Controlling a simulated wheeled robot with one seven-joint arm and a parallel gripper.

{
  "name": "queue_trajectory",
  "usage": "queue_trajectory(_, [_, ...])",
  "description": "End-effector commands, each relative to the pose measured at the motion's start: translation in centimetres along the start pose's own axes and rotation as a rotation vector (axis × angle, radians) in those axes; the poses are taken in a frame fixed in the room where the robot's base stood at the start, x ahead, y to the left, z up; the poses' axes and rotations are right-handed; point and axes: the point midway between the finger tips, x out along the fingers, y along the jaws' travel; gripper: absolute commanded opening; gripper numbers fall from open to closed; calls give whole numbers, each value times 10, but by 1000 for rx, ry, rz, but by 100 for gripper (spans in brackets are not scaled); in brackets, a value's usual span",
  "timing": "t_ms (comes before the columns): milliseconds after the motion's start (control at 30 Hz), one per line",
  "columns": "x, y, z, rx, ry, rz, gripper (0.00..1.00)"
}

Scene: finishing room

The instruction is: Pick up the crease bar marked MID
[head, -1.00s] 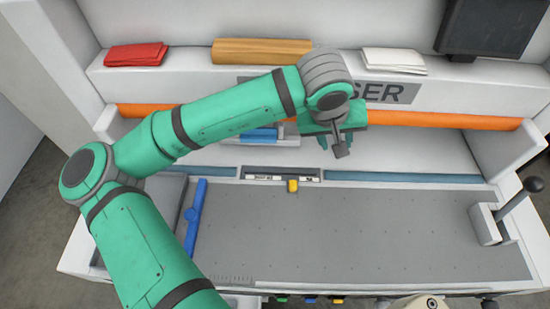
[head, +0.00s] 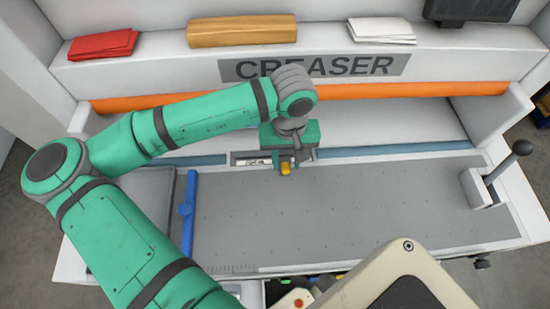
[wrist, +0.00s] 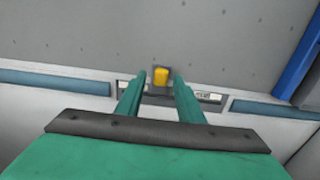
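My gripper (head: 284,169) points down at the slotted plate at the back of the creaser bed. Its two fingers are apart, with a yellow tab (wrist: 161,75) showing between their tips in the wrist view. I cannot tell whether they touch it. The tab (head: 286,168) also shows below the gripper in the head view. Pale label strips (wrist: 206,96) lie on the plate, too small to read. No MID marking is legible, so I cannot tell which piece is that crease bar.
The grey bed (head: 340,210) is clear to the right. A blue bar (head: 187,209) stands along its left side, and a black-knobbed lever (head: 497,172) at its right. An orange roller (head: 420,90) spans the back. Small coloured tabs (head: 313,279) show under the front edge.

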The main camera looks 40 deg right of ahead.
Motion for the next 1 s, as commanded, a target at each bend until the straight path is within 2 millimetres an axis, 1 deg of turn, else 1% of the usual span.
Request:
queue_trajectory(33, [8, -1, 0, -1, -1, -1, 34])
queue_trajectory(100, [17, -1, 0, -2, -1, -1, 34])
queue_trajectory(200, [26, 0, 0, -1, -1, 1, 34])
queue_trajectory(300, [30, 0, 0, 0, 0, 0, 34])
queue_trajectory(500, [30, 0, 0, 1, 1, 0, 34])
queue_trajectory(567, [30, 0, 0, 1, 1, 1, 20])
queue_trajectory(600, [30, 0, 0, 1, 1, 1, 10])
queue_trajectory(633, [30, 0, 0, 1, 1, 1, 3])
queue_trajectory(667, [30, 0, 0, 1, 1, 1, 2])
queue_trajectory(1000, [27, 1, -1, 1, 1, 1, 2])
